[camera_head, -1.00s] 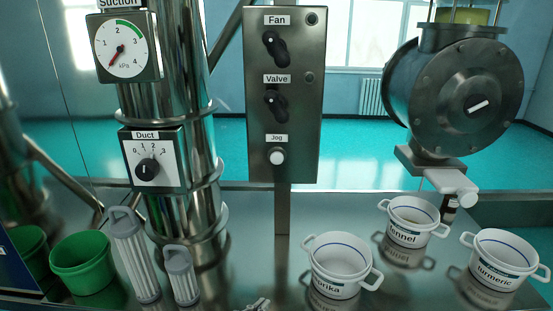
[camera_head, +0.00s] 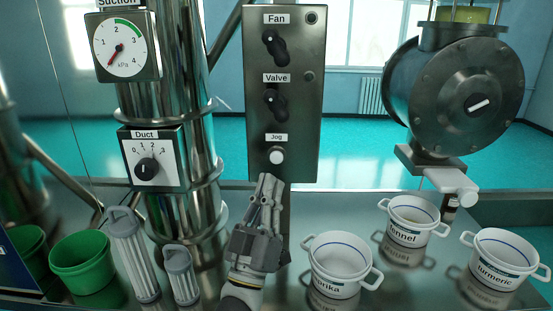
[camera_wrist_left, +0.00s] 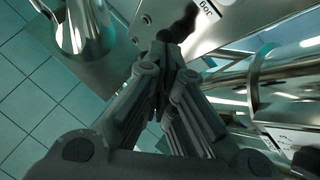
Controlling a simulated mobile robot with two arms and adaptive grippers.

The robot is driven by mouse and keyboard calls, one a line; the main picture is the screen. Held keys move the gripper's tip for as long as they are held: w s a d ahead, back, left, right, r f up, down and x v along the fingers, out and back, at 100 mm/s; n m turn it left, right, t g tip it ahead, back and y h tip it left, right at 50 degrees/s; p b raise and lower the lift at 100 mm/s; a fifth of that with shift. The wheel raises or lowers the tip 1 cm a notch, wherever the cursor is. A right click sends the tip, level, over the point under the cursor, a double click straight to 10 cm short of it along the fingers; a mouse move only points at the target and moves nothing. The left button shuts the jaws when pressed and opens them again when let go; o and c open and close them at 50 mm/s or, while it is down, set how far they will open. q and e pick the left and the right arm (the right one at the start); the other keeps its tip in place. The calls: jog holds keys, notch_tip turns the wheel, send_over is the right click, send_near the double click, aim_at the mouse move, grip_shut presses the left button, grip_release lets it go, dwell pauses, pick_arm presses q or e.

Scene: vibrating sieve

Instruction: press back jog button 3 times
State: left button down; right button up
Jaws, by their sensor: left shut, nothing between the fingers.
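The white round jog button (camera_head: 277,156) sits under the "Jog" label near the bottom of the upright metal control panel (camera_head: 300,120). My left gripper (camera_head: 268,180) is in front of the lower edge of the panel, its shut fingertips pointing up just below the button. It appears apart from the button, though the depth gap is hard to judge. In the left wrist view the gripper (camera_wrist_left: 165,50) is shut with nothing in it, and part of the panel (camera_wrist_left: 225,20) shows beyond the fingertips. The button cannot be made out there. My right gripper is not in view.
White pots labelled paprika (camera_head: 338,285), fennel (camera_head: 408,236) and turmeric (camera_head: 503,284) stand on the metal table at the right. Two grey-white filters (camera_head: 135,260) and a green bucket (camera_head: 82,265) stand at the left. Fan (camera_head: 275,48) and valve (camera_head: 275,102) knobs are above the button.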

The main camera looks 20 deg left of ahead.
aim_at(272, 163)
pick_arm(q)
jog(key=shift+w, duration=0.15)
jog(key=shift+w+a+b, duration=0.35)
jog(key=shift+w+a, duration=0.05)
jog(key=shift+w, duration=1)
jog(key=shift+w+a+b, duration=0.3)
jog(key=shift+w+a, duration=0.15)
jog(key=shift+w, duration=0.9)
jog(key=shift+w+a+b, duration=0.35)
jog(key=shift+w+a, duration=0.05)
jog(key=shift+w, duration=1)
jog(key=shift+w, duration=0.1)
jog(key=shift+w+a, duration=0.1)
jog(key=shift+w, duration=0.2)
jog(key=shift+w+a, duration=0.15)
jog(key=shift+w, duration=0.3)
jog(key=shift+s, duration=0.15)
jog(key=shift+s+d, duration=0.3)
jog(key=shift+s, duration=0.45)
